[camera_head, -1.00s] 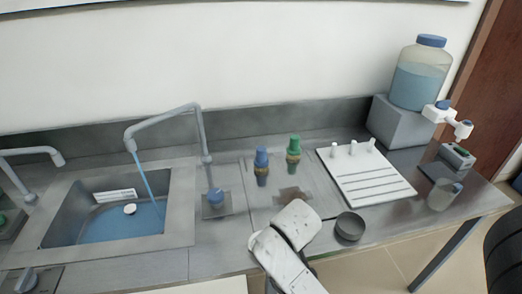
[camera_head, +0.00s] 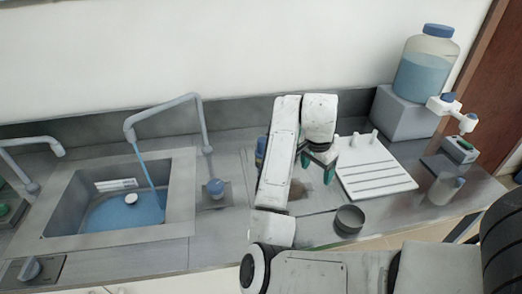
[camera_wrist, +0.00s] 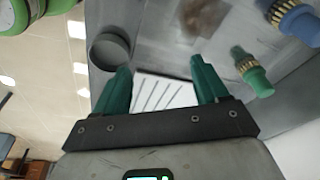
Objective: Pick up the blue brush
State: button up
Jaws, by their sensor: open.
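The blue brush (camera_head: 261,148) stands on the steel counter in the head view, mostly hidden behind my arm. In the wrist view the blue brush (camera_wrist: 298,22) shows at the top right corner, with a brass-coloured band, partly cut off by the frame. My gripper (camera_head: 320,158) hangs over the counter to the right of the blue brush. In the wrist view its green fingers (camera_wrist: 162,82) are apart with nothing held between them. The blue brush lies outside the fingers, to their right.
A similar green brush (camera_wrist: 252,74) stands nearer the right finger. A white ribbed board (camera_head: 380,180) with pegs lies right of my gripper. A dark round dish (camera_head: 349,220) sits at the front edge. A sink (camera_head: 75,232) with a running tap is at left.

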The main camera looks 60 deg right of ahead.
aim_at(261, 140)
jog(key=i+l, duration=0.75)
jog(key=i, duration=0.05)
